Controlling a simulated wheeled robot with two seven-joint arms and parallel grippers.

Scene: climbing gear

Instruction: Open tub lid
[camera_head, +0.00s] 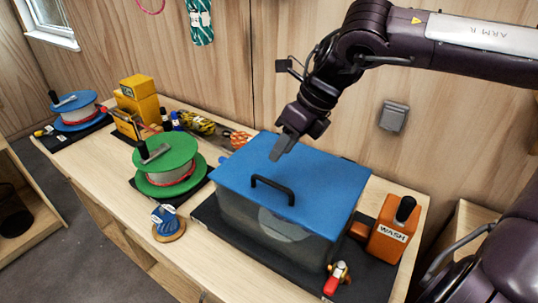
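The tub (265,228) is a see-through bin on a black mat, with something pale inside. Its flat blue lid (318,188) lies on top and looks closed. A black bar handle (272,187) stands up near the lid's front edge. My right gripper (281,149) hangs above the back left part of the lid, behind the handle and apart from it. Its fingers point down and I cannot tell whether they are open or shut. Nothing shows held in it. My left gripper is not in view.
A red-handled tool (337,279) lies in front of the tub. Green (166,166) and blue (76,109) spools, a yellow machine (139,101) and a small blue spool (167,222) stand to the left.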

